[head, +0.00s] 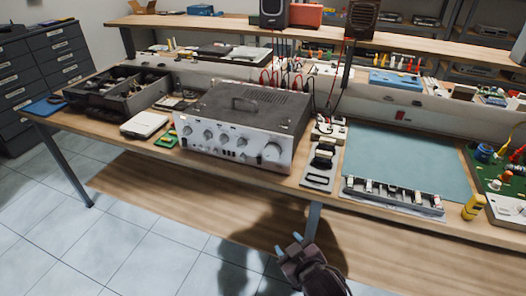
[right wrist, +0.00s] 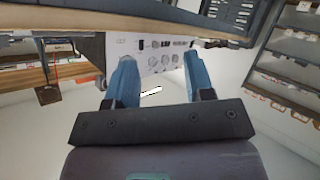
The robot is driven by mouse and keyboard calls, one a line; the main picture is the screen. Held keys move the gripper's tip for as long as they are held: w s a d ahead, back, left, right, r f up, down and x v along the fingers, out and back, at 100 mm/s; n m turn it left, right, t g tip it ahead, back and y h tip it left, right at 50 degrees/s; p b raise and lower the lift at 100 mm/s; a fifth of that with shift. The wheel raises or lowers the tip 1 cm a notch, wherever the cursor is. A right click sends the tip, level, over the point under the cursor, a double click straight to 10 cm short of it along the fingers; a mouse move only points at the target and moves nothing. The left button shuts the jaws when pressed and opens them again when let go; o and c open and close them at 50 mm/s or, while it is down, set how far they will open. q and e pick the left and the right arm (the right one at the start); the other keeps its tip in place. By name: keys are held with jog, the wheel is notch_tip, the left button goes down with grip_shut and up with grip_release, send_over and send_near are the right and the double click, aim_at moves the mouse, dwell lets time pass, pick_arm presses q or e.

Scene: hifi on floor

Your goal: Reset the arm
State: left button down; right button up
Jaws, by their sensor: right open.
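My right gripper (head: 289,245) shows at the bottom middle of the head view, in front of the workbench and below its top. Its two blue fingers are apart with nothing between them. In the right wrist view the open fingers (right wrist: 157,82) point toward the silver hifi amplifier. The amplifier (head: 240,125) sits on the bench top, with a row of knobs on its front and red leads behind it. Its front panel also shows in the right wrist view (right wrist: 150,58). The gripper is apart from the amplifier and the bench. My left gripper is not in view.
The bench's front edge (head: 225,167) lies beyond the right gripper. A dark parts tray (head: 112,103) stands left of the amplifier. A blue-green mat (head: 400,160) and a yellow bottle (head: 472,207) are on the right. The tiled floor (head: 130,240) at front left is clear.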

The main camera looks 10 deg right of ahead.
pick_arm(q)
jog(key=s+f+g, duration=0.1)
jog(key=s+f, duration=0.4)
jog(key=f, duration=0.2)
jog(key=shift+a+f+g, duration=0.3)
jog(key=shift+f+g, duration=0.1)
pick_arm(e)
jog(key=s+d+f+m+g+h, duration=0.1)
jog(key=s+d+f+m, duration=0.1)
jog(key=s+d, duration=0.5)
jog(key=s+d+f+m+g+h, duration=0.1)
jog(key=s+d+f+m+h, duration=0.1)
jog(key=s+d+f, duration=0.3)
jog(key=s+d+m, duration=0.1)
jog(key=s+d, duration=0.1)
jog(key=s, duration=0.2)
jog(key=shift+m, duration=0.3)
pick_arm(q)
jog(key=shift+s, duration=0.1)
pick_arm(e)
jog(key=shift+s+a, duration=0.1)
jog(key=shift+c, duration=0.6)
